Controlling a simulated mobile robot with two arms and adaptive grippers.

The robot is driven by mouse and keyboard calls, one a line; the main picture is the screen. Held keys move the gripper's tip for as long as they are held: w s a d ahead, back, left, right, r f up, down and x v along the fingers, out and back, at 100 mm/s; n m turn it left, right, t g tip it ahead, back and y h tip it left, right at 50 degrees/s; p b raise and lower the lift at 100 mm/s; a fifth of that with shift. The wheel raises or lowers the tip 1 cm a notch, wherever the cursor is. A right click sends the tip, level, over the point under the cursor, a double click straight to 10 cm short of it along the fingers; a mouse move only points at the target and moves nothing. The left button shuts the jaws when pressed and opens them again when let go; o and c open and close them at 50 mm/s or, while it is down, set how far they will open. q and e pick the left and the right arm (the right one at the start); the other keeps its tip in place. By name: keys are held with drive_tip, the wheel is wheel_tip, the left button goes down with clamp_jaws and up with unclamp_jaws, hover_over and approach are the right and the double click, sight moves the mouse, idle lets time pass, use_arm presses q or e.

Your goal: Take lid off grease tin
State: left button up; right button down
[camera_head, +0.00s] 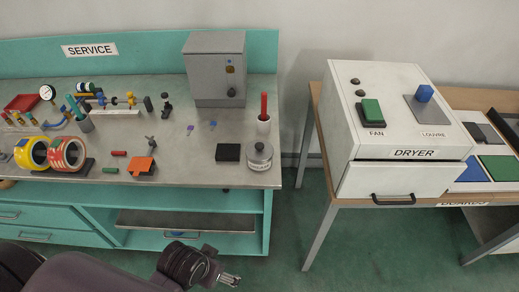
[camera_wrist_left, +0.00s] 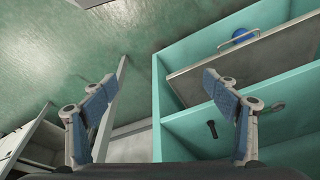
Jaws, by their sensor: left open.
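The grease tin (camera_head: 259,162) appears to be the small round metal tin near the front right corner of the service bench. Its label is too small to read. Its lid (camera_head: 260,150), with a knob on top, sits on the tin. My left gripper (camera_head: 231,280) is low in front of the bench, below the tin and apart from it. In the left wrist view the left gripper (camera_wrist_left: 160,85) is open and empty, with shelves and floor beyond the fingers. The tin is not in that view. My right gripper is not in view.
A black block (camera_head: 228,152) lies left of the tin. A cup (camera_head: 263,126) with a red stick stands behind it. A grey box (camera_head: 215,75) stands at the back. Tape rolls (camera_head: 66,153) are further left. The dryer (camera_head: 385,140) stands right, across a gap.

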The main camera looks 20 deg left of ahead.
use_arm(q)
wheel_tip(320, 180, up, 5)
drive_tip(key=t+h, duration=0.1)
drive_tip(key=t, duration=1.1)
approach(258, 150)
drive_tip(key=shift+w+a+f+n, duration=0.45)
drive_tip(key=shift+w+f, duration=0.25)
drive_tip(key=shift+w, duration=0.2)
drive_tip(key=shift+w+r+t, duration=0.1)
drive_tip(key=shift+w+t, duration=0.2)
drive_tip(key=shift+w, duration=0.25)
drive_tip(key=shift+w+d, duration=0.1)
drive_tip(key=shift+w, duration=0.65)
drive_tip(key=x, duration=0.2)
drive_tip(key=d+p+x, duration=0.1)
drive_tip(key=x, duration=0.1)
drive_tip(key=shift+p, duration=0.3)
drive_tip(key=shift+w+f, duration=0.25)
drive_tip(key=shift+w, duration=0.35)
